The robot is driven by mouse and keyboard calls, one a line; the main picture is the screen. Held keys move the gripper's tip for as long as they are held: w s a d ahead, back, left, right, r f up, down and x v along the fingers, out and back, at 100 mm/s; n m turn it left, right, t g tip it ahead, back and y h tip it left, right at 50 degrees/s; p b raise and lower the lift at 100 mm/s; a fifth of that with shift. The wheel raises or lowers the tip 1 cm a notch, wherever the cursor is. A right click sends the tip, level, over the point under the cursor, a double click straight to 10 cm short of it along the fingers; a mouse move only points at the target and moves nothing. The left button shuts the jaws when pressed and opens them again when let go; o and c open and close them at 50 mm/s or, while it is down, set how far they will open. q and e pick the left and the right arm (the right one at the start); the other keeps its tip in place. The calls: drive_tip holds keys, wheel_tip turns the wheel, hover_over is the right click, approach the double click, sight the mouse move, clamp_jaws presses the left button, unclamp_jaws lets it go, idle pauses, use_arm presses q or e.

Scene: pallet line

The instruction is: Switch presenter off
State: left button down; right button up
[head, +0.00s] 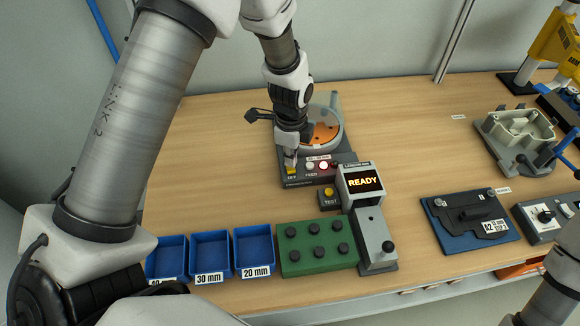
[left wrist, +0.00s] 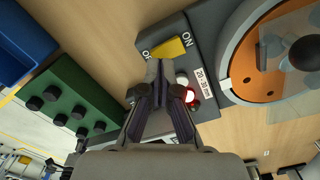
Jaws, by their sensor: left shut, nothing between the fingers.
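The presenter is a dark grey unit with a round orange-floored bowl (head: 323,132) under a clear cover; the bowl also shows in the left wrist view (left wrist: 252,82). On its front panel is a yellow switch (head: 292,171), seen in the left wrist view (left wrist: 168,49) between the words OFF and ON. A pale button (head: 310,165) and a red-rimmed light button (head: 323,165) sit beside it. My left gripper (head: 290,157) is shut and empty, pointing down at the switch; its tips (left wrist: 158,64) are very close to it. I cannot tell whether they touch. My right gripper is out of view.
A tester with a READY display (head: 364,182) stands just right of the panel. A green block with black knobs (head: 315,262) and blue bins (head: 253,232) line the front edge. A blue A2 fixture (head: 450,235) lies to the right. The table's left back is clear.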

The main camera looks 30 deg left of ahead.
sight(291, 169)
use_arm(q)
drive_tip(key=shift+f+b, duration=0.6)
drive_tip(key=shift+f, duration=0.55)
idle(0.4)
wheel_tip(291, 169, up, 7)
drive_tip(key=p, duration=0.6)
idle(0.4)
drive_tip(key=shift+f, duration=0.1)
